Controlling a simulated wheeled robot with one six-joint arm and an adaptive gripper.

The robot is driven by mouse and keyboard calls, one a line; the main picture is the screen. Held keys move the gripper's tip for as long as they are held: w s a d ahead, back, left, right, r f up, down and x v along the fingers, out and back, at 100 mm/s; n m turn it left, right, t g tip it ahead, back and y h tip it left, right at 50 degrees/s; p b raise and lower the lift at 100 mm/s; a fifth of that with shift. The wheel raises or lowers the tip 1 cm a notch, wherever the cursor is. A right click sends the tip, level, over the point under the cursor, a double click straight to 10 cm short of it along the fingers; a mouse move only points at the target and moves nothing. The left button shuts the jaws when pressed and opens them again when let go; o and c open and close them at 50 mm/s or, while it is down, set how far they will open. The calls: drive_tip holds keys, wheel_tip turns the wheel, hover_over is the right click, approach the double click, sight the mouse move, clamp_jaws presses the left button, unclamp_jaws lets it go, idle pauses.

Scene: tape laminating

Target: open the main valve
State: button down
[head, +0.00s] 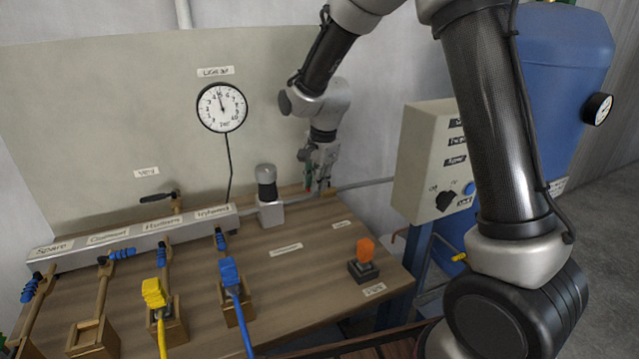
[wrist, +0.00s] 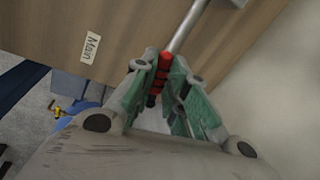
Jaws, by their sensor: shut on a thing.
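The main valve's red ribbed handle (wrist: 160,76) shows between my fingers in the wrist view, and a grey pipe (wrist: 188,24) runs up from it. My gripper (wrist: 157,92) is shut on this handle, with green pads on both sides. In the head view my gripper (head: 318,188) is at the back right of the bench, over the grey pipe (head: 365,184). The valve body is mostly hidden by my fingers. In the wrist view, the handle looks roughly in line with the pipe. A "Main" label (wrist: 90,47) lies on the wood beside it.
A regulator with a dark knob (head: 267,186) stands left of my gripper. A round gauge (head: 222,107) hangs on the back panel. A control box (head: 425,160) and a blue tank (head: 565,75) stand to the right. An orange button (head: 365,249) sits near the bench's front right.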

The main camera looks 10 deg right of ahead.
drive_tip(key=shift+w+a+m+h, duration=0.15)
drive_tip(key=shift+w+m, duration=0.15)
drive_tip(key=shift+m, duration=0.4)
drive_tip(key=shift+w+a+m+h, duration=0.15)
drive_tip(key=shift+w+m, duration=0.1)
drive_tip(key=shift+m, duration=0.45)
drive_tip(key=c, duration=1.4)
unclamp_jaws()
drive_tip(key=shift+d, duration=0.1)
drive_tip(key=shift+c, duration=0.2)
wheel_tip(320, 180, up, 12)
drive_tip(key=s, duration=0.2)
drive_tip(key=shift+s+d, duration=0.15)
drive_tip(key=shift+d, duration=0.05)
drive_tip(key=shift+f, duration=0.1)
